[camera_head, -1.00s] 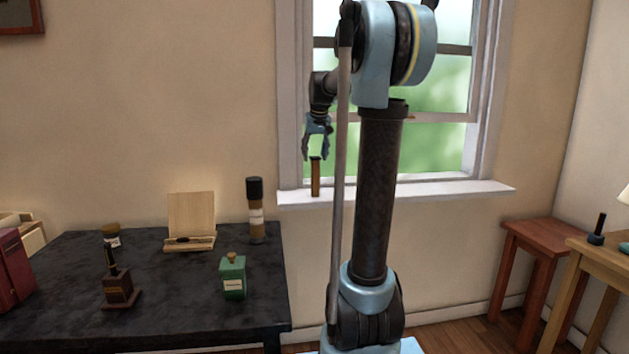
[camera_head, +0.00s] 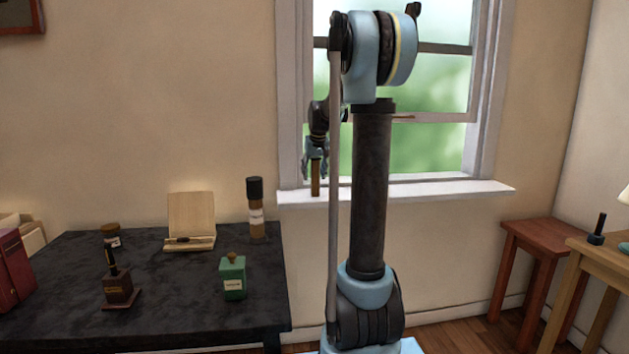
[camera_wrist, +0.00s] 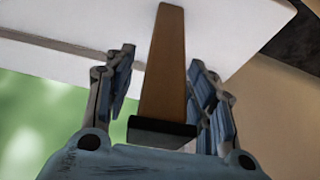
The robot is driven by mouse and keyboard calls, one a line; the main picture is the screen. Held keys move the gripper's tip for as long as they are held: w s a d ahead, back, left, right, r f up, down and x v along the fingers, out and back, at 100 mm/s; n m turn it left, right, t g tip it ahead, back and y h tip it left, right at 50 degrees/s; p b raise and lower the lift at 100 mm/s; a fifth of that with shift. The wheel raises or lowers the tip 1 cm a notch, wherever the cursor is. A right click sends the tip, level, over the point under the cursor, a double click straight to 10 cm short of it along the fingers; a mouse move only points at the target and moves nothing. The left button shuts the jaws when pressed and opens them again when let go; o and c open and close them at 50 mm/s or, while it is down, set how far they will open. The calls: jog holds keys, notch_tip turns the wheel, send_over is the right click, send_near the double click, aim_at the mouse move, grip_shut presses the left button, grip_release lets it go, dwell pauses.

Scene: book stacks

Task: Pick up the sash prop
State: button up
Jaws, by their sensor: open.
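The sash prop (camera_head: 316,180) is a slim brown wooden stick standing upright on the window sill at its left end. In the wrist view the prop (camera_wrist: 165,65) has a dark cap at its near end and runs away toward the white sill. My gripper (camera_head: 315,170) is just over the prop's upper part. In the wrist view my gripper (camera_wrist: 165,90) is open, with one finger on each side of the prop. A gap shows on the left; on the right the finger looks very near, and I cannot tell whether it touches.
The white sill (camera_head: 430,190) runs below the window and is otherwise clear. A dark table (camera_head: 180,300) at left holds a green bottle (camera_head: 232,278), a brown jar with black cap (camera_head: 256,215), a wooden stand (camera_head: 191,215) and a stamp (camera_head: 117,290). A red-brown stool (camera_head: 540,234) stands at right.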

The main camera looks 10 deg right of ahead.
grip_shut()
jog(key=shift+r, duration=0.1)
